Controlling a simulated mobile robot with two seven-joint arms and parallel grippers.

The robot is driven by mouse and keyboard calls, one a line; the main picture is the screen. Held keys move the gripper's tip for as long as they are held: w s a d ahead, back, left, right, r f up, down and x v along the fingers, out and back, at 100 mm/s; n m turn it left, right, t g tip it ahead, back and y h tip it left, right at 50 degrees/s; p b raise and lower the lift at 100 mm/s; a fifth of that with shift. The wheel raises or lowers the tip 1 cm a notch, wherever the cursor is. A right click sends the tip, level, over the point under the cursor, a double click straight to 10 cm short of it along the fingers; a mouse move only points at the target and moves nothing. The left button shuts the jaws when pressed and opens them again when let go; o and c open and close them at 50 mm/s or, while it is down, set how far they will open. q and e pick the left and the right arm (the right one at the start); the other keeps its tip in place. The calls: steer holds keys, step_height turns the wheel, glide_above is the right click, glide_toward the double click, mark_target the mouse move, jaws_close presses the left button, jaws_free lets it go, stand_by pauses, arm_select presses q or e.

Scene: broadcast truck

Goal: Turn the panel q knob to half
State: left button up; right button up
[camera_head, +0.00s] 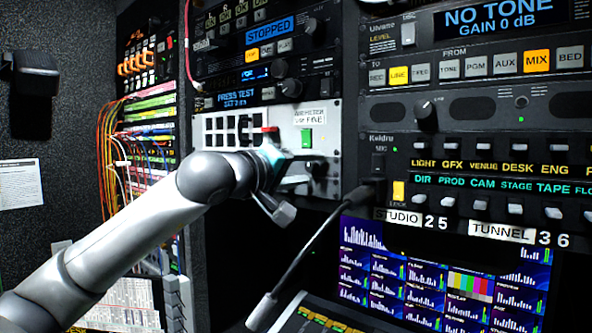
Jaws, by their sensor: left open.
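My left arm comes in from the left, and its gripper (291,182) is open at the front of a white panel (322,143) in the rack. A dark knob (319,168) shows at this panel's lower right, just right of the fingers. I cannot tell whether the fingers touch it, and its pointer is not readable. No "q" label is legible, so I cannot tell for sure which knob is panel q's. The gripper hides part of the panel's lower half. My right gripper is not in view.
A thin dark gooseneck microphone (310,250) slants below the gripper. Black units with small knobs (291,88) sit above the white panel. A switch panel (480,170) and a screen of meters (440,275) are right. Coloured cables (104,130) hang left.

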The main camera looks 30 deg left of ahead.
arm_select(q)
steer(key=s+a+b, duration=0.1)
steer(key=s+b, duration=0.7)
steer(key=s, duration=0.7)
steer(key=shift+r, duration=0.15)
